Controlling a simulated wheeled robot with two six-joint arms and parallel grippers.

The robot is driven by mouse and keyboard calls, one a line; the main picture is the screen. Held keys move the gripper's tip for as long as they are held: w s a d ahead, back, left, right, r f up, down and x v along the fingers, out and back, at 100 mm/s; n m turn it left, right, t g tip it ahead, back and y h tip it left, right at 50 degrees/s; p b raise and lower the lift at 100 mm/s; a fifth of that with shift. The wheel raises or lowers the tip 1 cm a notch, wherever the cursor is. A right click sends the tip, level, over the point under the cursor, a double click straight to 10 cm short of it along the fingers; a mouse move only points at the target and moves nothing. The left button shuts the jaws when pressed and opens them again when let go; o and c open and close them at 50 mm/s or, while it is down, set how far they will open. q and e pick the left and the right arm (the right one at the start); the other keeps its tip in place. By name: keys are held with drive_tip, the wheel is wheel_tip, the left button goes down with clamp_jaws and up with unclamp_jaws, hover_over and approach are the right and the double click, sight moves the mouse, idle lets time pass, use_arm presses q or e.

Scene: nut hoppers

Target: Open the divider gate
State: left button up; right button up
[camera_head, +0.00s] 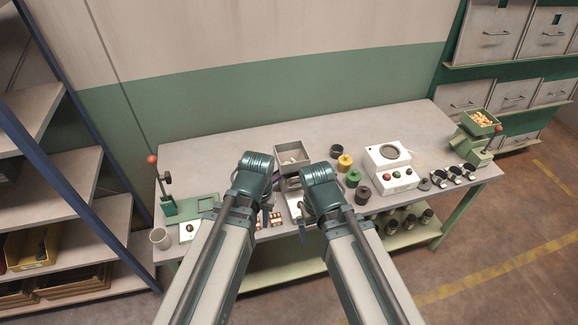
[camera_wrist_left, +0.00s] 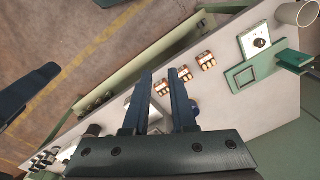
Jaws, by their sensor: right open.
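A grey open-topped hopper (camera_head: 292,153) stands at the middle back of the bench, with small pale pieces inside. A metal part below it shows between my arms. I cannot make out a divider gate; my arms hide much of this area. My left gripper (camera_head: 265,212) is over the bench front left of the hopper. In the left wrist view its two fingers (camera_wrist_left: 160,76) are apart with nothing held between them; a small blue knob (camera_wrist_left: 195,107) shows beside the right finger. My right gripper (camera_head: 302,228) is open at the front edge, its fingertips mostly hidden.
A green lever press (camera_head: 168,205) with a red knob and a grey cup (camera_head: 160,238) stand at left. Coloured spools (camera_head: 353,178), a white button box (camera_head: 390,168) and a green nut hopper (camera_head: 478,122) stand at right. Small nut trays (camera_wrist_left: 207,60) lie near the front edge.

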use_arm(q)
drive_tip(key=w+a+r+p, duration=0.2)
drive_tip(key=w+r+p, duration=0.1)
drive_tip(key=w+r, duration=0.1)
drive_tip(key=m+t+p, duration=0.2)
drive_tip(key=m+p, duration=0.1)
drive_tip(key=m, duration=0.9)
approach(297, 177)
drive_tip(key=f+b, duration=0.2)
drive_tip(key=b, duration=0.2)
drive_tip(key=w+f+b, duration=0.1)
drive_tip(key=f+b, duration=0.2)
drive_tip(key=b, duration=0.2)
drive_tip(key=f+b, duration=0.2)
drive_tip(key=b, duration=0.3)
drive_tip(key=shift+w+a+f, duration=0.1)
drive_tip(key=shift+w+f, duration=0.15)
drive_tip(key=shift+w, duration=0.1)
clamp_jaws()
